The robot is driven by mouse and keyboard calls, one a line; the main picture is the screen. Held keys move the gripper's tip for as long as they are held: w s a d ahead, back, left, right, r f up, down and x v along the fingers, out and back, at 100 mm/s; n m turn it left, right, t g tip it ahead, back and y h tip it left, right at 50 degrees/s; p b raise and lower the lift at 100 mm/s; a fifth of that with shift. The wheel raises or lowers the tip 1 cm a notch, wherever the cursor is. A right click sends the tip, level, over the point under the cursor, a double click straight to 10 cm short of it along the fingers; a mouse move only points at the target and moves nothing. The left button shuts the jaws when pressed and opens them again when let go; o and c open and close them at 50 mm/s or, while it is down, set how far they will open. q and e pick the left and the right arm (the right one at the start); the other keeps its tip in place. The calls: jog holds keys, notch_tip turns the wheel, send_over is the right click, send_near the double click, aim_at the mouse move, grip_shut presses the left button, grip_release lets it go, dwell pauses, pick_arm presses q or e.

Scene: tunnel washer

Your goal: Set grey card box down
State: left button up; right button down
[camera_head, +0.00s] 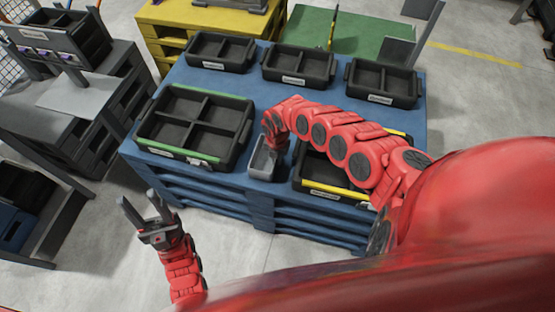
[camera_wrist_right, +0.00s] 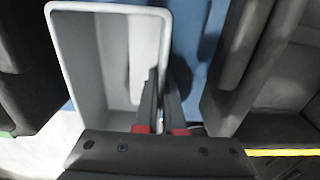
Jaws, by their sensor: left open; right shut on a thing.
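The grey card box (camera_head: 262,161) is a small open-topped box at the front of the blue pallet stack (camera_head: 240,190), between the green-edged and yellow-edged trays. It fills the left half of the right wrist view (camera_wrist_right: 78,70) and looks empty apart from a finger at its wall. My right gripper (camera_wrist_right: 160,95) is shut on the box's right wall, one finger inside and one outside. In the head view my right arm hides part of this grip. I cannot tell whether the box touches the blue surface. My left gripper (camera_head: 143,212) is open and empty, left of the pallet stack.
The green-edged black tray (camera_head: 182,153) stands left of the box and the yellow-edged tray (camera_head: 335,188) right of it, partly behind my right arm. Several smaller black trays (camera_head: 220,66) line the back. A dark bench (camera_head: 80,105) stands at the left; grey floor lies in front.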

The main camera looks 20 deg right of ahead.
jog(key=shift+d+f, duration=0.1)
jog(key=shift+f, duration=0.5)
jog(key=shift+f, duration=0.2)
jog(key=c, duration=1)
grip_release()
jog(key=shift+r, duration=0.1)
